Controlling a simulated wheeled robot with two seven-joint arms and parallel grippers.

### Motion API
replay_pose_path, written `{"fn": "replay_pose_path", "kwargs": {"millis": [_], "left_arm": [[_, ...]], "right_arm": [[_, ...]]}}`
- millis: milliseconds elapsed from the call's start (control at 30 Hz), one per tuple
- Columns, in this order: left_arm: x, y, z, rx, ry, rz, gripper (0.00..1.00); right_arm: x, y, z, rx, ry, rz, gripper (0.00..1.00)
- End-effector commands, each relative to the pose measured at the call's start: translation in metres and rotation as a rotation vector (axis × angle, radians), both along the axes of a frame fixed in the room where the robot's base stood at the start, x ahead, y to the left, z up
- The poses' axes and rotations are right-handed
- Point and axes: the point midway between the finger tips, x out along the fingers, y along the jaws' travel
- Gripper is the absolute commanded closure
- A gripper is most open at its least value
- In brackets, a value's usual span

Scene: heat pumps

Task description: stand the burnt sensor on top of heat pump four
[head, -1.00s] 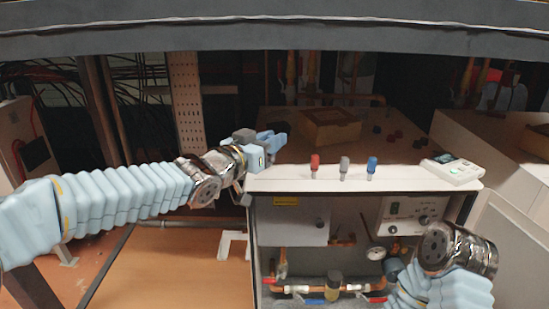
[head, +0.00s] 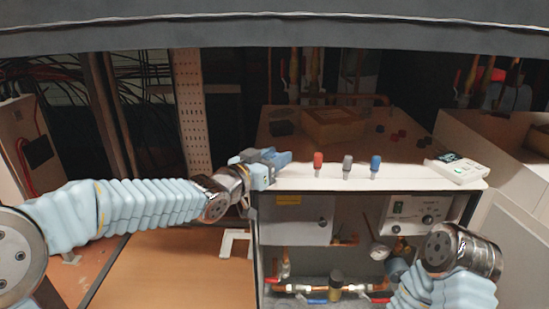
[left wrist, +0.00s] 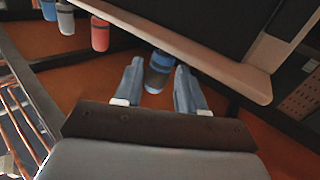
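In the head view my left gripper (head: 276,158) is at the left end of the white heat pump top (head: 410,181) and hides this cylinder. Red (head: 318,160), grey (head: 347,166) and blue (head: 375,165) sensors stand upright in a row there. No number shows on the pump. My right gripper is out of view.
A white device with a green screen (head: 458,167) lies at the top's right end. The pump's open front shows pipes and a gauge (head: 379,252). A wooden box (head: 330,128) stands behind. My right forearm is in front of the pump's right side.

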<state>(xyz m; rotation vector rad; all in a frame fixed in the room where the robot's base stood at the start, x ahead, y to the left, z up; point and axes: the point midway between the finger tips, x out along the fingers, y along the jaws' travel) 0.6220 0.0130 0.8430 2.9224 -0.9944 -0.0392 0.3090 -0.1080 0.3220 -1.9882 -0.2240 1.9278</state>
Motion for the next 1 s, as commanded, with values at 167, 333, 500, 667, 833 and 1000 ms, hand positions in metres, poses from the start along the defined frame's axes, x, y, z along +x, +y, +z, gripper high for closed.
{"fn": "replay_pose_path", "kwargs": {"millis": [167,333,500,667,833,1000], "left_arm": [[0.000,0.000,0.000,0.000,0.000,0.000,0.50],[0.000,0.000,0.001,0.000,0.000,0.000,0.50],[-0.011,0.010,0.003,0.000,-0.001,0.002,0.50],[-0.041,0.033,0.003,0.001,-0.002,0.003,0.50],[-0.071,0.055,0.004,0.001,-0.002,0.002,0.50],[-0.090,0.069,0.004,0.001,-0.002,0.001,0.50]], "right_arm": [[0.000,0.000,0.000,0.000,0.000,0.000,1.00],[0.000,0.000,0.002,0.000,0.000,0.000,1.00],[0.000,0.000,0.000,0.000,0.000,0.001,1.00],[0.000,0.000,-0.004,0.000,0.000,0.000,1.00],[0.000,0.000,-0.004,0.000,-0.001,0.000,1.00],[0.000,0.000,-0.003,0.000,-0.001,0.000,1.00]]}}
